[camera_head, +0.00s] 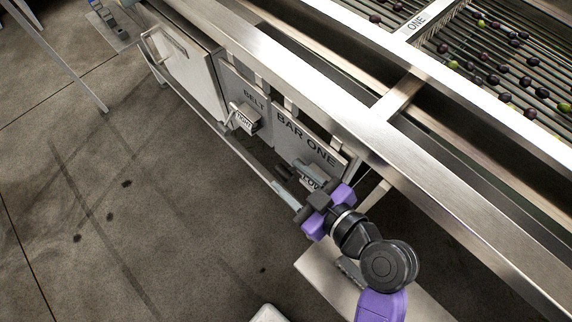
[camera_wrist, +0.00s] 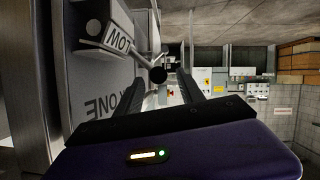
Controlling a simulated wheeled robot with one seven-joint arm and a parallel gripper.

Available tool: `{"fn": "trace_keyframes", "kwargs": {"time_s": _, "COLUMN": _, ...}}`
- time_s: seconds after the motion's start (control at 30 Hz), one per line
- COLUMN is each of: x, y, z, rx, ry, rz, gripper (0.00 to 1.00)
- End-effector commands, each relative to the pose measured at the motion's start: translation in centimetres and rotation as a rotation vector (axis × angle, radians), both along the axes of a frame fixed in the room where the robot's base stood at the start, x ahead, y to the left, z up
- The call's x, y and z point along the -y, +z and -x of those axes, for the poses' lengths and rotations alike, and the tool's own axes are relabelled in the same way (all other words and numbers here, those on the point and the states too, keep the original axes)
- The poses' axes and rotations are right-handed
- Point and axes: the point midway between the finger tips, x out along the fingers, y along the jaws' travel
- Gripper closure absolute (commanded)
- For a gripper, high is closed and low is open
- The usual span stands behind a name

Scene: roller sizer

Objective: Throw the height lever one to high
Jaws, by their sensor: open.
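The height lever (camera_wrist: 158,75) shows in the wrist view as a thin metal rod with a round black knob, next to a box labelled LOW (camera_wrist: 115,38) that appears upside down. In the head view the BAR ONE panel (camera_head: 306,141) is on the machine's side, and the LOW label (camera_head: 309,183) is partly covered by my gripper (camera_head: 290,178). My gripper is open, with one finger on each side of the knob in the wrist view (camera_wrist: 170,84). I cannot tell whether either finger touches it.
A BELT panel (camera_head: 254,100) with a lever box labelled TIGHT (camera_head: 243,119) is to the left of BAR ONE. A steel rail (camera_head: 300,72) runs above the panels. Rollers with olives (camera_head: 495,80) lie behind it.

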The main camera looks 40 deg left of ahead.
Motion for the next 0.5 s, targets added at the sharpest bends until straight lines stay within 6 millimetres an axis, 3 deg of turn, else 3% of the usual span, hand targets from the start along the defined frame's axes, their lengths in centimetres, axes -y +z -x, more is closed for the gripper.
{"fn": "trace_keyframes", "kwargs": {"time_s": 0.3, "x": -4.4, "y": -1.7, "z": -0.6, "rx": -0.001, "ry": 0.001, "rz": 0.002, "gripper": 0.55}}
{"fn": "trace_keyframes", "kwargs": {"time_s": 0.5, "x": -6.0, "y": -2.4, "z": -1.0, "rx": 0.000, "ry": -0.002, "rz": 0.001, "gripper": 0.55}}
